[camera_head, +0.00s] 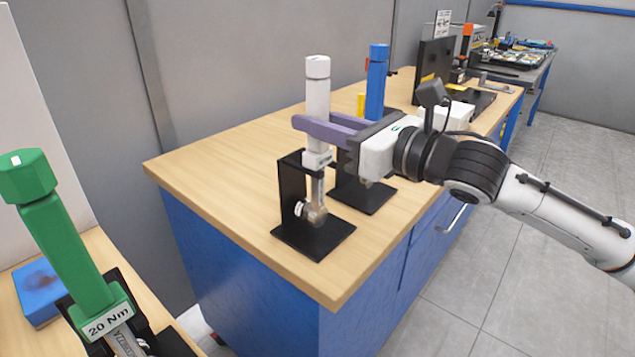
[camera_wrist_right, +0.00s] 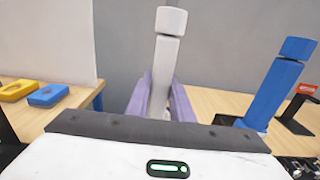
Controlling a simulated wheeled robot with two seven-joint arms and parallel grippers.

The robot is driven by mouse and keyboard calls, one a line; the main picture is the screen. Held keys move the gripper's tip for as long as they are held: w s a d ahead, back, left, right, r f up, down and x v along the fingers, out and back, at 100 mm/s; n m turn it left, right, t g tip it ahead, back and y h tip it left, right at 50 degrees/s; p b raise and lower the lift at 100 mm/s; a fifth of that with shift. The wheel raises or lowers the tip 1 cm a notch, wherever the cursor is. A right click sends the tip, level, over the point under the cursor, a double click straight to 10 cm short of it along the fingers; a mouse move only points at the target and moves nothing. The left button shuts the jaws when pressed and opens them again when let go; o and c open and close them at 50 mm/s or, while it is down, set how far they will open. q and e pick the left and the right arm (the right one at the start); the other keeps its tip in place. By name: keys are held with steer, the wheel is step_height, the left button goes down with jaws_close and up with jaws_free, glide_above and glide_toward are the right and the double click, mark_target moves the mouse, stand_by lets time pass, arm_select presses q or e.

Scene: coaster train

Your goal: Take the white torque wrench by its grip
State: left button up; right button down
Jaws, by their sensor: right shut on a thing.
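The white torque wrench (camera_head: 318,92) stands upright in a black stand (camera_head: 292,190) near the front of the wooden-topped bench. My right gripper (camera_head: 318,128) reaches in from the right with its purple fingers on either side of the white grip, shut on it. In the right wrist view the white wrench (camera_wrist_right: 166,60) rises between the fingers (camera_wrist_right: 160,100), leaning slightly. The lower end of the wrench is still in the stand. My left gripper is not in view.
A blue wrench (camera_head: 377,85) stands in another black stand (camera_head: 365,197) just behind and right of the white one. A green wrench (camera_head: 60,240) labelled 20 Nm stands on a nearer bench at left, beside a blue block (camera_head: 38,288). A black panel (camera_head: 432,70) stands farther back.

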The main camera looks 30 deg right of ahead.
stand_by(0.8)
steer(key=shift+r, duration=0.2)
steer(key=shift+r, duration=0.1)
